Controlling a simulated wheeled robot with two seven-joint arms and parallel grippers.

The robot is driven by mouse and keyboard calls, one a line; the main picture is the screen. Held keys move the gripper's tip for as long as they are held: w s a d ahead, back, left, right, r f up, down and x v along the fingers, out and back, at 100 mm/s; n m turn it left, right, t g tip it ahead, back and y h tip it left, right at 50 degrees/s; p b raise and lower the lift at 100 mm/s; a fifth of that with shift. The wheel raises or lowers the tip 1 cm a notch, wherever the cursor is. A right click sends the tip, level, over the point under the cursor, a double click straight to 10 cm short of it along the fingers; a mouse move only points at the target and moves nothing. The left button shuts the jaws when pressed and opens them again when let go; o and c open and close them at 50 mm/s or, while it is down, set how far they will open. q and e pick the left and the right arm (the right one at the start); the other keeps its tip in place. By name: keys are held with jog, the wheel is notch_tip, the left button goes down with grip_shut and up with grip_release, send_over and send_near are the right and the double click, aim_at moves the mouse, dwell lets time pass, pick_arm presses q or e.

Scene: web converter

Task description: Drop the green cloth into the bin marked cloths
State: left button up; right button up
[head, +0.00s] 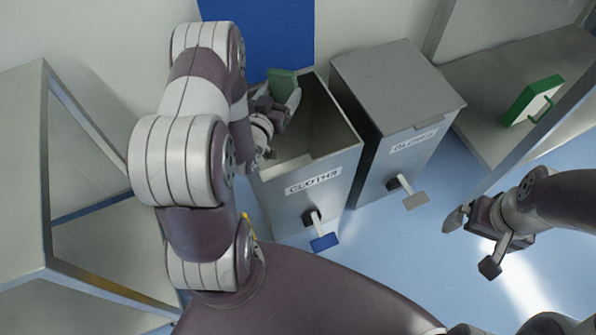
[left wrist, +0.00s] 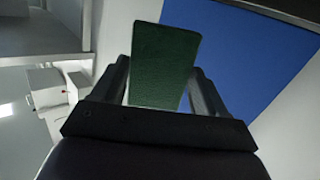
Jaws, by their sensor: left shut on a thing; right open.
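The green cloth (head: 284,85) is a stiff-looking green piece. My left gripper (head: 272,104) is shut on it, over the back left part of the open bin marked CLOTHS (head: 313,182). I cannot tell how far the cloth is below or above the rim. In the left wrist view the green cloth (left wrist: 165,65) stands between the two fingers of my left gripper (left wrist: 165,85). My right gripper (head: 470,240) is open and empty at the right, over the floor.
A second grey bin marked GLOVES (head: 400,85), with its lid closed, stands to the right. A grey shelf with a green-framed box (head: 534,100) is at the far right. A metal rack (head: 45,170) is at the left. A blue panel (head: 270,30) is on the back wall.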

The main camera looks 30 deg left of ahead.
pick_arm(q)
notch_tip(320, 180, down, 5)
jog(key=b, duration=0.4)
jog(key=shift+f, duration=0.15)
jog(key=o, duration=1.1)
jog(key=shift+o, duration=0.2)
notch_tip(320, 180, up, 4)
jog(key=shift+r+p, duration=0.1)
jog(key=shift+p, duration=1.1)
jog(key=shift+d+r+p, duration=0.5)
jog(key=shift+d+r, duration=0.3)
jog(key=shift+d, duration=0.05)
jog(key=d+r+p, duration=0.3)
jog(key=d+r, duration=0.2)
jog(key=d, duration=0.5)
jog(key=shift+w+r, duration=0.15)
jog(key=shift+w, duration=0.05)
